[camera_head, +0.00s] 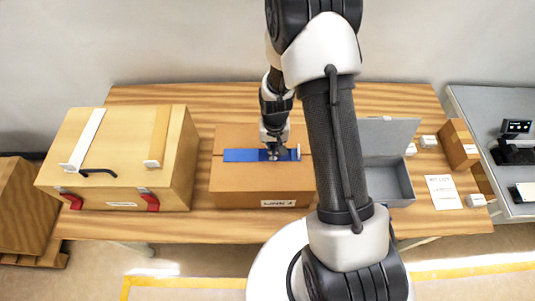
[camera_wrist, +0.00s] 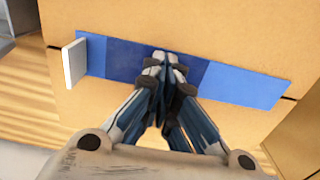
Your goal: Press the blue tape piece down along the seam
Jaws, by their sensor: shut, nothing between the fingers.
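The blue tape piece (camera_head: 240,155) lies across the top of the cardboard box (camera_head: 232,181), along its seam. In the wrist view the tape (camera_wrist: 240,84) runs across the seam line of the box top (camera_wrist: 220,40), with a darker blue stretch in the middle and lighter ends. A small white upright tab (camera_wrist: 75,62) stands at one end of the tape; it also shows in the head view (camera_head: 298,152). My gripper (camera_wrist: 165,57) is shut and empty, with its fingertips at the dark middle of the tape. Whether the tips touch it is hard to tell.
A wooden chest (camera_head: 110,165) with red-tipped latches stands left of the box. A grey open-lidded case (camera_head: 387,183) stands to the right, partly behind my arm. Small boxes, a paper sheet (camera_head: 443,192) and a small carton (camera_head: 459,145) lie further right. The table behind the box is clear.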

